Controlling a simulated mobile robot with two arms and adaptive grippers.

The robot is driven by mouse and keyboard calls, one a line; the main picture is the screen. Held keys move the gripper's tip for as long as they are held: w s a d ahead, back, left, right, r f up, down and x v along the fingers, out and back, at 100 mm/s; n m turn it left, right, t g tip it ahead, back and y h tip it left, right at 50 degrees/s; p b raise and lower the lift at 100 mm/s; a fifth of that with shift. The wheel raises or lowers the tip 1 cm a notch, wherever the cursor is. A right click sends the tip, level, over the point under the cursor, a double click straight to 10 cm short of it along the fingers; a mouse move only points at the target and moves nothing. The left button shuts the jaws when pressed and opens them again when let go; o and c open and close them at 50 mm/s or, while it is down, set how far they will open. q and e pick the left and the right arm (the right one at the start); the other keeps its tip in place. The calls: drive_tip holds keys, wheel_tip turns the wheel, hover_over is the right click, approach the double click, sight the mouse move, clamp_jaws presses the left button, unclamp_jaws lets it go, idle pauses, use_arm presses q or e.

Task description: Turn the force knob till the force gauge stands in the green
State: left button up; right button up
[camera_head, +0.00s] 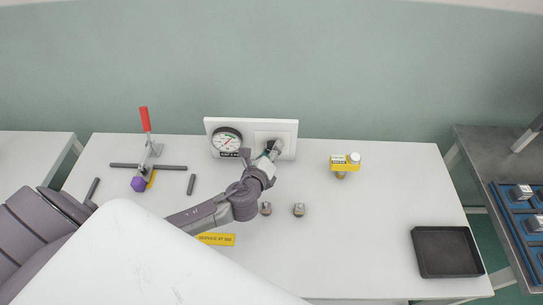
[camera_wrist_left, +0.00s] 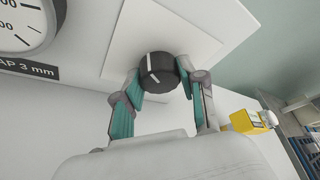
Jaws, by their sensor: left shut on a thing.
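The force knob (camera_wrist_left: 158,72) is a black round knob with a white pointer line, on a pale square plate in the left wrist view. My left gripper (camera_wrist_left: 163,88) has its two teal-padded fingers on either side of the knob, shut on it. In the head view my left gripper (camera_head: 271,151) reaches the right half of the white panel (camera_head: 250,123) and partly covers the knob. The force gauge (camera_head: 227,141) is a round white dial on the panel's left half; it shows green and red marks, but its needle reading is too small to tell. My right gripper does not show.
A red-handled clamp (camera_head: 146,122) with a purple ball stands at the left. A black tray (camera_head: 447,252) lies at the right. The table's right middle is clear.

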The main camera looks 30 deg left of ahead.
use_arm(q)
drive_tip(key=n+b, duration=0.1)
drive_tip(key=b, duration=0.1)
drive_tip(key=shift+f+n+t+h+b, duration=0.3)
drive_tip(key=shift+n+t+h+b, duration=0.05)
drive_tip(key=shift+n+t+h, duration=0.05)
drive_tip(key=shift+r+n+b, duration=0.15)
drive_tip(key=shift+n+b, duration=0.25)
drive_tip(key=shift+b, duration=0.05)
drive_tip(key=o, duration=1.1)
drive_tip(key=shift+o, duration=0.2)
drive_tip(key=shift+r, duration=0.1)
drive_tip(key=shift+s, duration=0.15)
drive_tip(key=v, duration=1.1)
drive_tip(key=shift+s, duration=0.45)
